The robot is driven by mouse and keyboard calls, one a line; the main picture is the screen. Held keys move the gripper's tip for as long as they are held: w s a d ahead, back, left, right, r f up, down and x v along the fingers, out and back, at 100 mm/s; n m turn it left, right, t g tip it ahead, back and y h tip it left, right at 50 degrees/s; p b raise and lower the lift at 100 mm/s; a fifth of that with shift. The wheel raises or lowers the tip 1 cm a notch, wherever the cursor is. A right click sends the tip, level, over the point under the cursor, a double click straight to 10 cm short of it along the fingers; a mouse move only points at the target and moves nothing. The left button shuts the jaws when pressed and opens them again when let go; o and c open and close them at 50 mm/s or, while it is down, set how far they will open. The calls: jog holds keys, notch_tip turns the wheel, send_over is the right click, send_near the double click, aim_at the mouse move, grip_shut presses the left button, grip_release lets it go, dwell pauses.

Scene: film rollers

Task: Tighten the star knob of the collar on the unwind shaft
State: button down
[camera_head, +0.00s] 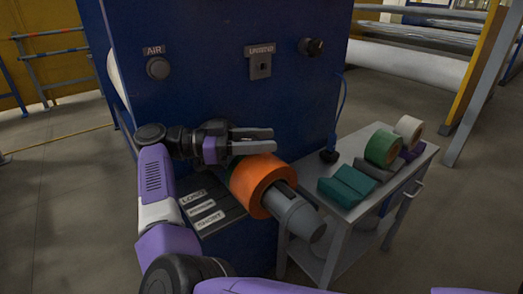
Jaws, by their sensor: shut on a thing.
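The unwind shaft (294,212) sticks out of the blue machine's front toward the lower right, its grey end bare. An orange roll (256,183) sits around it, with a green edge at its back left. My gripper (270,140) reaches in from the left, just above and behind the roll, its two grey fingers lying level and pointing right. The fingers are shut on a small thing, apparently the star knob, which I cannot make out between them. The collar is not clearly seen; the roll and fingers cover that part of the shaft.
The blue cabinet (215,95) stands close behind my gripper, with an AIR knob (158,68) and an UNWIND switch (260,67). A ledge with labels (205,210) lies left below. A grey cart (343,222) at right carries teal blocks (350,185) and several rolls.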

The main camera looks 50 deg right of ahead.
jog(key=shift+s+a+f+m+g+y+b, duration=0.1)
jog(key=shift+m+g+y+b, duration=0.4)
jog(key=shift+b, duration=0.45)
jog(key=shift+a+f+m+g+y+b, duration=0.1)
jog(key=shift+m+g+y+b, duration=0.25)
jog(key=shift+y+b, duration=0.45)
jog(key=shift+b, duration=0.45)
jog(key=shift+r+m+g+b, duration=0.2)
jog(key=shift+m+g+b, duration=0.05)
jog(key=shift+m+b, duration=0.15)
jog(key=c, duration=0.8)
grip_release()
jog(key=shift+r+p, duration=0.15)
jog(key=shift+p, duration=0.4)
